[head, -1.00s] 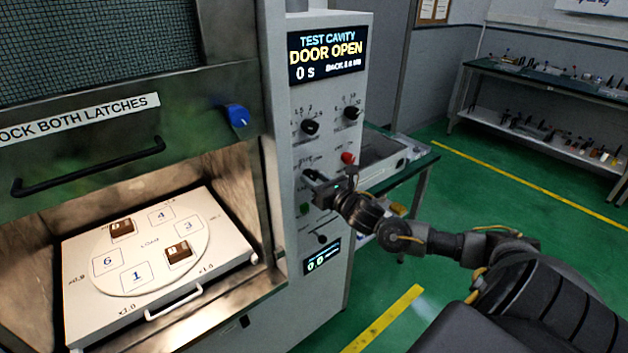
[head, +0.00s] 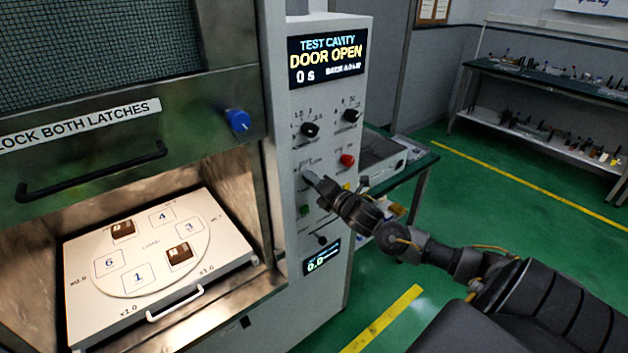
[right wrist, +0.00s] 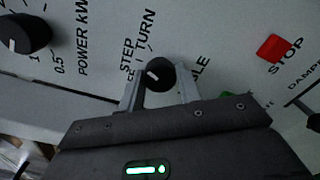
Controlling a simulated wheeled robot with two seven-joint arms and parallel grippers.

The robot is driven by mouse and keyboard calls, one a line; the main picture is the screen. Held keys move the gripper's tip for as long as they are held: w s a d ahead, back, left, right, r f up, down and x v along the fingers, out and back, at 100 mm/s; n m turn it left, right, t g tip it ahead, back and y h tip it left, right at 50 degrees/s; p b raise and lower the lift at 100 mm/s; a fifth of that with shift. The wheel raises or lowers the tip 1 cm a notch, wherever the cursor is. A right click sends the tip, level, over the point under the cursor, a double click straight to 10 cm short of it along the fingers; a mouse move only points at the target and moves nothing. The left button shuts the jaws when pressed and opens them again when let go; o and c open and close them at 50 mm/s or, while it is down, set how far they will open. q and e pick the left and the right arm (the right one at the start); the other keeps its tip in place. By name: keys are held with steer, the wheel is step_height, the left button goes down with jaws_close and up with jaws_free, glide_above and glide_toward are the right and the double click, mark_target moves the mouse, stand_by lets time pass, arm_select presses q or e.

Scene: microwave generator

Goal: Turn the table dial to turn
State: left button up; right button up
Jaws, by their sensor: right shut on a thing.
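The table dial (right wrist: 158,72) is a small black knob with a white pointer mark on the grey control panel. In the right wrist view, the labels STEP and TURN (right wrist: 146,33) are beside it, and another label is partly hidden. The pointer points toward the lower left of that picture, nearer the STEP side. My right gripper (right wrist: 160,88) has its two grey fingers on either side of the dial, shut on it. In the head view my right gripper (head: 314,183) is against the panel and hides the dial. My left gripper is not in view.
The display (head: 327,62) reads DOOR OPEN. Black knobs (head: 310,129) and a red button (head: 347,160) are above the gripper. A green button (head: 304,210) is below it. The open cavity holds a white turntable (head: 150,250) with brown blocks. Green floor lies to the right.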

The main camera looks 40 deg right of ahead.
steer(key=m+p, duration=0.1)
steer(key=m, duration=0.3)
steer(key=shift+m, duration=0.3)
stand_by(0.3)
steer(key=o, duration=1)
steer(key=s+b, duration=0.3)
steer(key=s, duration=0.8)
